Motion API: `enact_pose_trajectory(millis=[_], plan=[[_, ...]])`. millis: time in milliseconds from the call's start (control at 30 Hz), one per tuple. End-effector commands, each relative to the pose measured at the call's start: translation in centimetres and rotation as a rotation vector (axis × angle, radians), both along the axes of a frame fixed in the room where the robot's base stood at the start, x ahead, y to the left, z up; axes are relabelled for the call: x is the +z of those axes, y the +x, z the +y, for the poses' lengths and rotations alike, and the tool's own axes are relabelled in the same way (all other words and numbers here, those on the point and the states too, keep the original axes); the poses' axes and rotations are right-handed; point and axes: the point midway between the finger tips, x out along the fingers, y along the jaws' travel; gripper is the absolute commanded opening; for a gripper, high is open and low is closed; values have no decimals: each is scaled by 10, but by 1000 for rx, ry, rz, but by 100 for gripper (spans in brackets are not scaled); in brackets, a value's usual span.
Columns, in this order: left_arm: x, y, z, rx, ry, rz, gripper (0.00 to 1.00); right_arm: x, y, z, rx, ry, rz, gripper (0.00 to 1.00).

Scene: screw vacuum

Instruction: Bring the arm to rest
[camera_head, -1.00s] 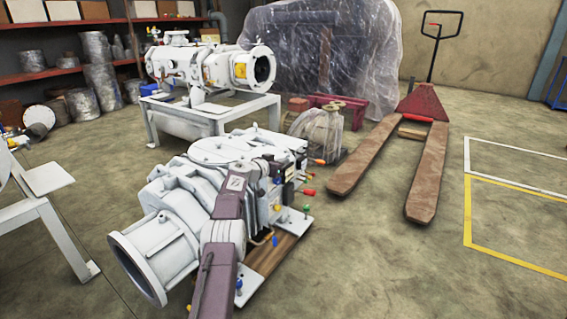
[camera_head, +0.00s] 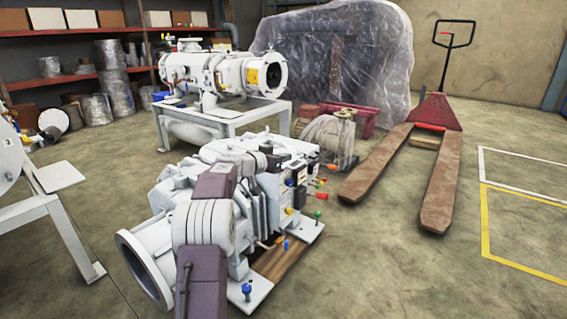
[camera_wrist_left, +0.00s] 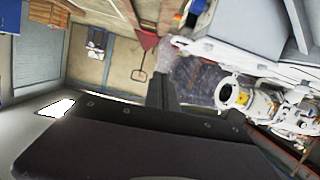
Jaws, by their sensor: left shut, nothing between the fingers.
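My left arm (camera_head: 203,222) comes up from the bottom of the head view, its purple-grey links bent in front of a large white vacuum pump (camera_head: 145,265). The arm hides part of the pump's body. My left gripper (camera_wrist_left: 161,92) shows as a dark shape in the left wrist view and is shut with nothing in it. In the head view its fingertips are hard to pick out against the pump's dark parts. I cannot tell whether the arm touches the pump. My right gripper is not in view.
Coloured knobs stick out at the pump's right side. Behind stand a second white pump (camera_head: 225,75) on a frame, a plastic-wrapped load (camera_head: 340,60) and a red-brown pallet truck (camera_head: 438,190). A white stand (camera_head: 50,215) is at left. The floor at right is clear.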

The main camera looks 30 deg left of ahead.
Motion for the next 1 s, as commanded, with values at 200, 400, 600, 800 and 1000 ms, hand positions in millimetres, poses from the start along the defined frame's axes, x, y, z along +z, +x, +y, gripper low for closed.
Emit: enact_pose_trajectory(millis=[200,400,600,800,1000], plan=[[1,-5,0,0,0,1,0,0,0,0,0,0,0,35],[6,-4,-4,-7,0,1,0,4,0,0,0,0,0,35],[98,2,-83,-125,26,-48,0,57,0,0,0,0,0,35],[107,-71,-225,-370,148,223,0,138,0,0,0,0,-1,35],[27,-223,-272,-424,216,708,0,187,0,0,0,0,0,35]])
